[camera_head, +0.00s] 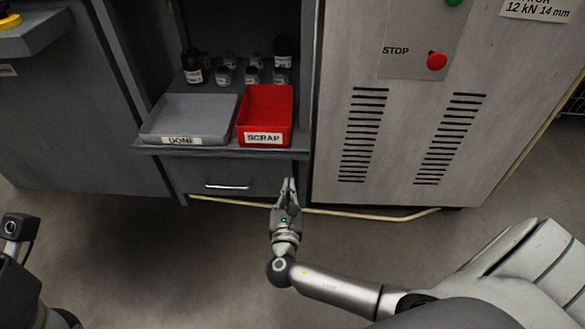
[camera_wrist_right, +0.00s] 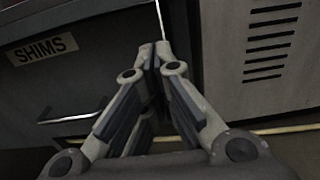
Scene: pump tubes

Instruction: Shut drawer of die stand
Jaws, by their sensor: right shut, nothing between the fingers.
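The drawer (camera_head: 222,178) of the die stand is a dark grey front with a silver bar handle, below the shelf with the trays. In the right wrist view the drawer (camera_wrist_right: 50,90) shows a SHIMS label and its handle (camera_wrist_right: 75,117) at left. I cannot tell for sure how far the drawer stands out. My right gripper (camera_head: 288,182) is shut and empty, in front of the drawer's right end, to the right of the handle. Its fingertips (camera_wrist_right: 154,47) meet in the right wrist view. Whether they touch the drawer front is unclear. My left gripper is not visible.
A grey DONE tray (camera_head: 190,112) and a red SCRAP bin (camera_head: 266,105) sit on the shelf above. Several small dark bottles stand behind them. A grey machine cabinet (camera_head: 400,165) stands close on the right. A yellowish cable (camera_head: 385,217) lies on the floor.

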